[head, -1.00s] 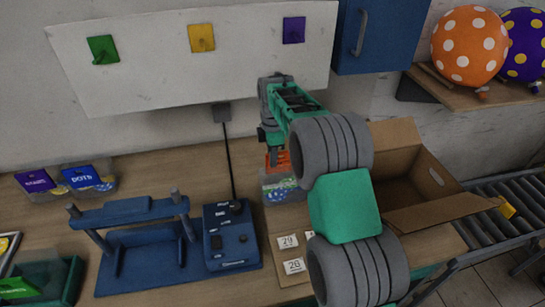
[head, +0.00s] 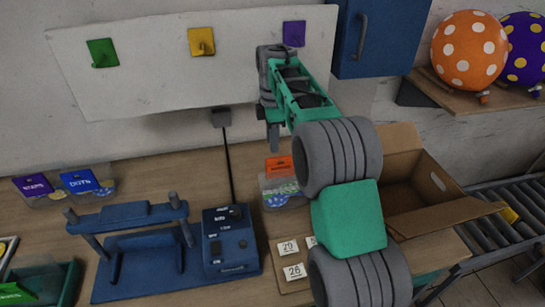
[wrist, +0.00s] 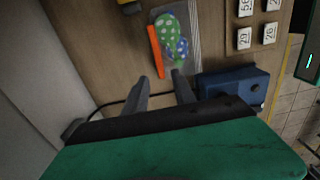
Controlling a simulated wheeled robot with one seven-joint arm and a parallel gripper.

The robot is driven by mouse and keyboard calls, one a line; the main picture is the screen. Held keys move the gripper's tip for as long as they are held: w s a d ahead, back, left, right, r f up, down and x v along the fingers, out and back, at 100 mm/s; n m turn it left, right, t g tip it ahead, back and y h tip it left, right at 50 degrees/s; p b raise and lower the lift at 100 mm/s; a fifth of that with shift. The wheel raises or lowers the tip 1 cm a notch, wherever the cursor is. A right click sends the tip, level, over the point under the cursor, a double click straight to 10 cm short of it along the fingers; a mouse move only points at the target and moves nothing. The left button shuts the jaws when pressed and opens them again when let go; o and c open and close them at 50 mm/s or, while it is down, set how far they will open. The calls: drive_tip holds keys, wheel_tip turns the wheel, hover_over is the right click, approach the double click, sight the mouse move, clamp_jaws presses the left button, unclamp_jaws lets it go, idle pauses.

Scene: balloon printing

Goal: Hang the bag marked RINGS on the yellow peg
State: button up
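The yellow peg (head: 201,41) is on the white wall board, between the green and purple pegs; nothing hangs on it. A clear bag with an orange header (head: 279,167) lies on the table below my gripper; its lettering is too small to read, so I cannot tell whether it says RINGS. In the wrist view its orange header (wrist: 156,52) is edge-on, with green and blue patterned balloons beside it. My gripper (head: 273,136) is above this bag, apart from it. In the wrist view the fingers (wrist: 160,76) are spread with nothing between them.
A purple-header bag (head: 34,186) and a blue-header bag marked DOTS (head: 80,181) lie at the left. A blue press frame (head: 130,212) and control box (head: 230,240) stand nearby. A cardboard box (head: 440,212) is at the right; a blue cabinet (head: 385,35) is on the wall.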

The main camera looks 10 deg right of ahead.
drive_tip(key=s+r+m+t, duration=0.2)
drive_tip(key=s+r+m, duration=0.5)
drive_tip(key=s, duration=0.4)
drive_tip(key=s+f+m+t, duration=0.1)
drive_tip(key=s+f+m, duration=0.3)
drive_tip(key=s, duration=0.4)
drive_tip(key=s+f+m+t, duration=0.1)
drive_tip(key=s+f+m, duration=0.3)
drive_tip(key=s, duration=0.5)
drive_tip(key=m, duration=0.2)
drive_tip(key=shift+f+m, duration=0.2)
drive_tip(key=shift+m, duration=0.2)
drive_tip(key=shift+o, duration=0.3)
drive_tip(key=shift+s, duration=0.1)
